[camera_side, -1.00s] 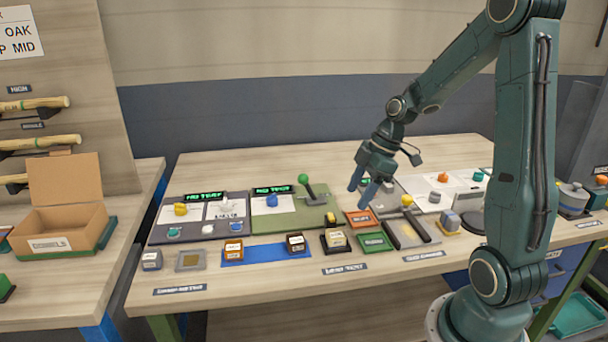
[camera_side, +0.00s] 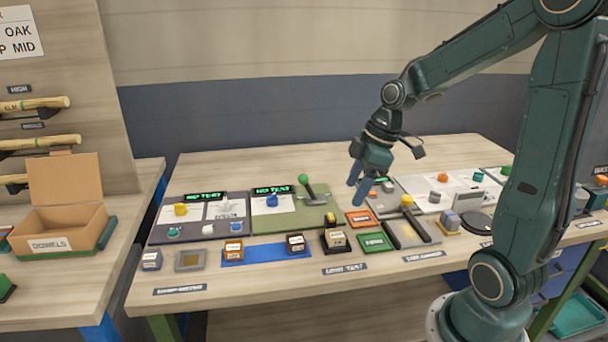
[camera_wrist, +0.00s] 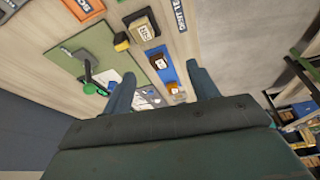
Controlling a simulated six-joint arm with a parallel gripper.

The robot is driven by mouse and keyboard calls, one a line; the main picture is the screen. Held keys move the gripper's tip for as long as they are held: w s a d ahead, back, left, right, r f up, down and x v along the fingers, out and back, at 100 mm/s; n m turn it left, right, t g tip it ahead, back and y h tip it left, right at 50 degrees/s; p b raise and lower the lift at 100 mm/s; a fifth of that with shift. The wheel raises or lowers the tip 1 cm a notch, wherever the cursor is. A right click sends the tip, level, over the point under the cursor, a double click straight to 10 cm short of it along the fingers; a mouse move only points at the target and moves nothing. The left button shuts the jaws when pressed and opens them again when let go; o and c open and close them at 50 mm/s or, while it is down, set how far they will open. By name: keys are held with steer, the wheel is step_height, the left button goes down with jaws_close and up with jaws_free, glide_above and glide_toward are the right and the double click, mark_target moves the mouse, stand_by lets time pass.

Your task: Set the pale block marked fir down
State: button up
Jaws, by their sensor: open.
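A pale block (camera_side: 336,239) with a white label sits upright on a black stand near the front of the bench, right of the blue strip. Its lettering is too small to read, so I cannot confirm the fir mark. The pale block also shows in the wrist view (camera_wrist: 144,31). My gripper (camera_side: 357,188) is open and empty, raised above the bench, behind and to the right of the pale block. In the wrist view my two fingers (camera_wrist: 160,72) stand wide apart with nothing held between them.
A brown block (camera_side: 233,249) and a dark brown block (camera_side: 295,243) sit on the blue strip (camera_side: 265,254). An orange tray (camera_side: 361,218) and a green tray (camera_side: 375,241) lie right of the stand. A green-knobbed lever (camera_side: 304,180) rises behind.

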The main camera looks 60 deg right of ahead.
steer(key=s+a+r+m+t+h, duration=0.2)
steer(key=s+a+r+m, duration=0.5)
steer(key=s+a, duration=0.3)
steer(key=shift+s+a+r+t, duration=0.3)
steer(key=shift+s+r, duration=0.35)
steer(key=shift+s, duration=0.5)
